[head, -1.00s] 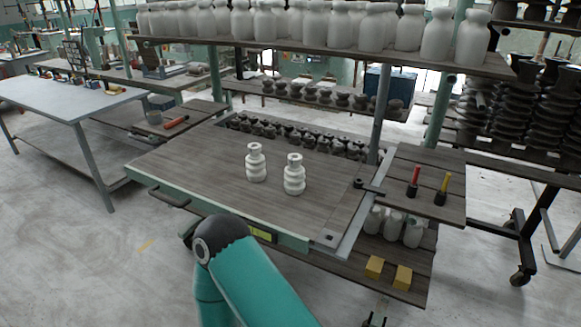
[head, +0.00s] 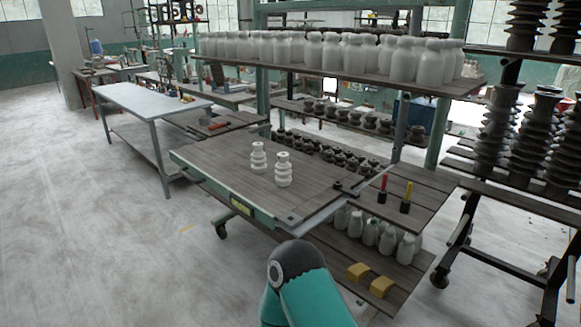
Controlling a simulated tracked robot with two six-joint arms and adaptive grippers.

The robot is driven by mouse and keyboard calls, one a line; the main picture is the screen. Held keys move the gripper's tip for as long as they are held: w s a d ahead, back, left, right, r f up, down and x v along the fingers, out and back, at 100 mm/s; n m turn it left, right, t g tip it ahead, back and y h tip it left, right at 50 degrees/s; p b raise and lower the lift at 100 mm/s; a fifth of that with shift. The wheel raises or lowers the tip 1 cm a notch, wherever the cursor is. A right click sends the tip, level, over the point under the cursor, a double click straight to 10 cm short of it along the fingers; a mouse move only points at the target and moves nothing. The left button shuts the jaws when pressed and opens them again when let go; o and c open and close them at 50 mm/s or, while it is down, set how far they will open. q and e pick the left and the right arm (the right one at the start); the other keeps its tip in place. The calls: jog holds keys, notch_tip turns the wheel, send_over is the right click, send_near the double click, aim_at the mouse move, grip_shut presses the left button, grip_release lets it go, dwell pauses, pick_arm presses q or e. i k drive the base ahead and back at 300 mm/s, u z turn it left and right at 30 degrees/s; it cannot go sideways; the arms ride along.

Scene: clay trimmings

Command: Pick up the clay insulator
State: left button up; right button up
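Two white ribbed clay insulators stand upright on a brown wooden cart top (head: 215,157). The left insulator (head: 258,158) is slightly farther back. The right insulator (head: 283,170) stands close beside it, with a small gap between them. A teal arm link of mine with a dark rounded joint shows at the bottom, in front of the cart and apart from the insulators. Neither gripper is in view.
A side shelf (head: 437,193) right of the cart holds a red-handled tool (head: 383,187) and a yellow-handled tool (head: 406,197). Below are white bottle shapes (head: 388,241) and yellow blocks (head: 358,271). A shelf of white pieces (head: 350,53) overhangs behind. Open floor (head: 90,240) lies left.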

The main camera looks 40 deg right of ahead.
aim_at(259, 159)
jog(key=z, duration=0.35)
jog(key=k, duration=0.2)
jog(key=z, duration=0.4)
jog(key=i, duration=1)
